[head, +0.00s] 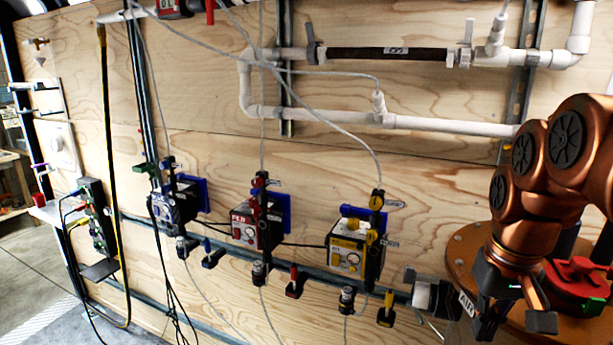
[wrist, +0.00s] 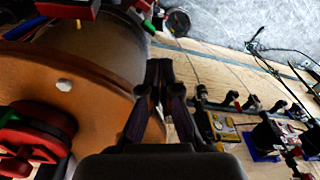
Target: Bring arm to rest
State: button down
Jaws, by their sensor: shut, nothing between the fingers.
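My orange arm (head: 545,165) is folded at the right side of the head view, in front of the plywood wall. My gripper (wrist: 159,66) is shut and empty in the wrist view, its two dark fingers together at the tips. In the head view the gripper hangs low at the right, near the red-and-green part (head: 577,275) on the round orange base plate (head: 466,250). That part shows at the lower left of the wrist view.
A yellow box (head: 347,258), a red box (head: 250,229) and a blue box (head: 177,207) sit along a rail on the plywood wall (head: 330,165). White pipes (head: 440,122) run above. Thin cables hang across the wall. Open floor (head: 30,265) lies at the far left.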

jog(key=s+a+f+g, duration=0.1)
jog(key=s+a+f, duration=0.3)
jog(key=s+f, duration=0.3)
jog(key=s+a+f+n+g, duration=0.1)
jog(key=s+a+f, duration=0.3)
jog(key=s+f, duration=0.4)
jog(key=shift+s+n, duration=0.3)
jog(key=shift+s, duration=0.35)
jog(key=c, duration=1.8)
grip_release()
jog(key=shift+r, duration=0.1)
jog(key=shift+c, duration=0.2)
